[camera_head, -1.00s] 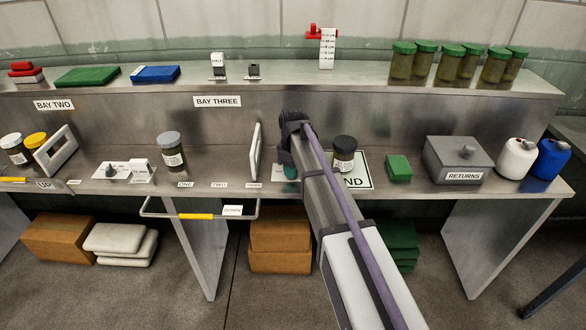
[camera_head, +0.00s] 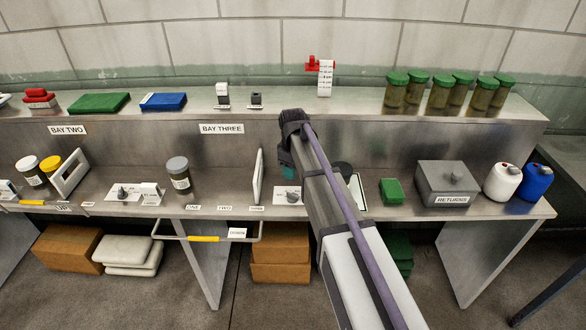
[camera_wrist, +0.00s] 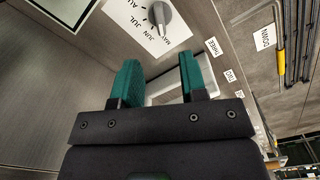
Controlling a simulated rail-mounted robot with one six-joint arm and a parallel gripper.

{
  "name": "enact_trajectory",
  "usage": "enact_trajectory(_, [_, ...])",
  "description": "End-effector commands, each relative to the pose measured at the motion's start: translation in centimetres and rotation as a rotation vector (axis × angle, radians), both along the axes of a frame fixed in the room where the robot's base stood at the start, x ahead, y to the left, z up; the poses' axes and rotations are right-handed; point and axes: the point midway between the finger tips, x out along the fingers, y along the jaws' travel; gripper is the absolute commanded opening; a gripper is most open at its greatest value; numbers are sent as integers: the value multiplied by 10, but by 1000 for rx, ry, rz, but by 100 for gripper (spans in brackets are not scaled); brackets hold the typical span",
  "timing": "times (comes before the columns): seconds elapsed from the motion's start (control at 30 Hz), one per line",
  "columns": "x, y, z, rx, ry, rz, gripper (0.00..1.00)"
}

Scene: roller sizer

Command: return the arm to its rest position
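My arm reaches forward over the bench in the head view, its wrist in front of the upper shelf's face. My gripper (camera_wrist: 160,75) shows in the wrist view with two teal fingers apart and nothing held between them. In the head view only a bit of teal (camera_head: 288,172) shows below the wrist. A dial card (camera_wrist: 148,22) with month letters lies beyond the fingers in the wrist view. It also shows just left of my arm in the head view (camera_head: 284,197). A white frame edge is seen behind the fingers.
A white upright panel (camera_head: 258,176) stands left of my arm. A dark-lidded jar (camera_head: 342,168) is mostly hidden behind the arm. A green box (camera_head: 391,191) and the grey RETURNS box (camera_head: 446,184) stand to the right. Several green-lidded jars (camera_head: 440,92) line the upper shelf.

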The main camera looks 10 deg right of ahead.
Motion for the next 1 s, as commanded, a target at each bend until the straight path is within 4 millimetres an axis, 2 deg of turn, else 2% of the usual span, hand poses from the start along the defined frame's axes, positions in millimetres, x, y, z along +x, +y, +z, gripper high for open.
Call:
enact_trajectory(0.4, [0, 0, 0, 0, 0, -8, 39])
enact_trajectory(0.5, [-5, 0, 0, 0, 0, -130, 39])
enact_trajectory(0.53, [-17, 0, 0, 0, 0, -204, 39])
enact_trajectory(0.57, [-38, 0, 0, -1, 1, -293, 39])
enact_trajectory(0.6, [-75, 1, 0, -1, 1, -420, 39])
enact_trajectory(0.7, [-160, 2, 0, -2, 0, -676, 39])
enact_trajectory(0.8, [-223, 2, 0, -2, 0, -814, 39])
enact_trajectory(0.9, [-254, 3, 0, -1, -1, -829, 39])
enact_trajectory(1.0, [-259, 3, 0, -1, -1, -827, 39])
